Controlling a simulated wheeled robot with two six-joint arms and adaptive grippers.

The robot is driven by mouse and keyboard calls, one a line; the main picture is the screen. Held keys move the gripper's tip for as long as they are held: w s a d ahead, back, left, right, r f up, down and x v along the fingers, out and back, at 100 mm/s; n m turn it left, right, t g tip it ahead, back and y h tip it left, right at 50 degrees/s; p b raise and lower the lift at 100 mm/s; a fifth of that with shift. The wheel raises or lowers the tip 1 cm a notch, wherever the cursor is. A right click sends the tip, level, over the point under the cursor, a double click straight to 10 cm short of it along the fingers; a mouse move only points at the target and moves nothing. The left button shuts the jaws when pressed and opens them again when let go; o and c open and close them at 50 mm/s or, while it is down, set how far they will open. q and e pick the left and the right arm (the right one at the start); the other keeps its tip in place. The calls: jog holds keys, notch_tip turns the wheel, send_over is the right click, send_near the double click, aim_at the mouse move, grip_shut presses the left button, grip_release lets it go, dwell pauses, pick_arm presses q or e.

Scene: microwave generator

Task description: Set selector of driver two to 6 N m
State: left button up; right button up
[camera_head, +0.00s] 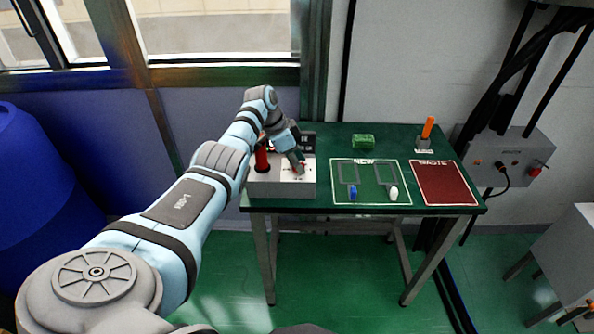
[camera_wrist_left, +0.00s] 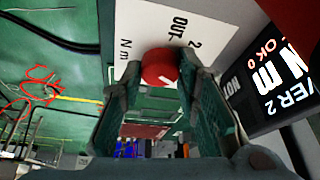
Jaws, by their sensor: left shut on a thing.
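My left gripper (camera_head: 299,165) is over the light top plate of the grey driver box (camera_head: 283,190) at the left of the green table. In the left wrist view my left gripper (camera_wrist_left: 162,85) has its two fingers on either side of a red round selector knob (camera_wrist_left: 160,66), shut on it. The knob carries a pale mark. The plate (camera_wrist_left: 215,22) beside it reads "2", "OUT" and "N m"; its other markings are hidden. A dark display (camera_wrist_left: 280,75) shows "OK 0", "N m" and "VER 2", partly cut off. My right gripper is not in view.
A red upright driver (camera_head: 262,158) stands on the box, close to my left arm. The table holds a green block (camera_head: 363,141), an outlined "NEW" area (camera_head: 371,170) with blue and white pieces, a red "WASTE" mat (camera_head: 444,183) and an orange-handled tool (camera_head: 427,128).

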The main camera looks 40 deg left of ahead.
pick_arm(q)
jog(key=shift+m+b, duration=0.3)
jog(key=o, duration=1.2)
jog(key=shift+a, duration=0.1)
jog(key=shift+c, duration=0.2)
jog(key=v, duration=1.2)
jog(key=shift+w, duration=0.15)
